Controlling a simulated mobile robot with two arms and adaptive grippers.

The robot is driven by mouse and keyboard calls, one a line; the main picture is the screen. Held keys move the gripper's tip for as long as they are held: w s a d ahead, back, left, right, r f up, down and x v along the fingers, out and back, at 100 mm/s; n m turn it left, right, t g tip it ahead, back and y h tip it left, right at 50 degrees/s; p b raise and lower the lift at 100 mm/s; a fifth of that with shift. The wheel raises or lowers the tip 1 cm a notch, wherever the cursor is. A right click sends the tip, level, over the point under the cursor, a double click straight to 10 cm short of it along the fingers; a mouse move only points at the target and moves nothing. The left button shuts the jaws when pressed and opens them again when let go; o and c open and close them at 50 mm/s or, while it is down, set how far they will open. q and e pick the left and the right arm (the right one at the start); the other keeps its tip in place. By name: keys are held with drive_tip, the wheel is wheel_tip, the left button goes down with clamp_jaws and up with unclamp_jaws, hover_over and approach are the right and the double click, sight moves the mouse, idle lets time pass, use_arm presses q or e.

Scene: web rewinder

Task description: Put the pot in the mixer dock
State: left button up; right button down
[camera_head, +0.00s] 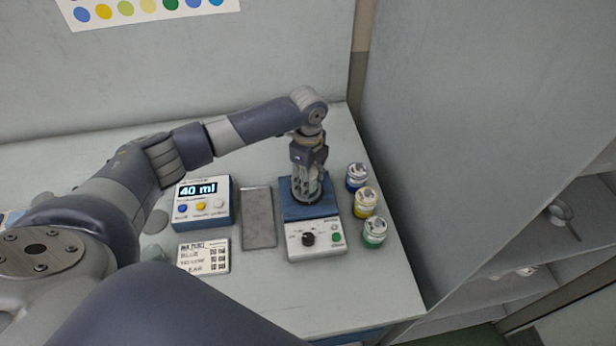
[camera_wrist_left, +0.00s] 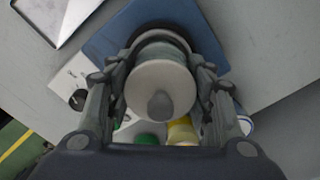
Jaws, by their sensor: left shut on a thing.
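The mixer (camera_head: 316,240) stands on the table, with a blue top plate and a white front panel with a black knob and a green button. My left gripper (camera_head: 306,190) points down over the blue plate, shut on the pot. In the left wrist view the pot (camera_wrist_left: 160,88) is a round, pale lidded jar with a grey knob, between the two fingers of the gripper (camera_wrist_left: 160,105). A dark ring shows around the pot on the blue plate (camera_wrist_left: 110,40). The pot's base is mostly hidden, so I cannot tell whether it is fully seated. My right gripper is not in view.
Blue, yellow and green-labelled jars (camera_head: 365,202) stand just right of the mixer. Left of it are a grey tray (camera_head: 258,218), a dispenser reading 40 ml (camera_head: 203,204) and a recipe card (camera_head: 203,257). A tall grey cabinet wall (camera_head: 440,130) rises on the right. The table's front is clear.

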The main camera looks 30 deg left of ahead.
use_arm(q)
drive_tip(key=shift+f, duration=0.15)
drive_tip(key=o, duration=1.1)
drive_tip(key=shift+o, duration=0.2)
drive_tip(key=o, duration=0.7)
drive_tip(key=shift+c, duration=0.2)
wheel_tip(320, 180, up, 11)
drive_tip(key=p, duration=1.1)
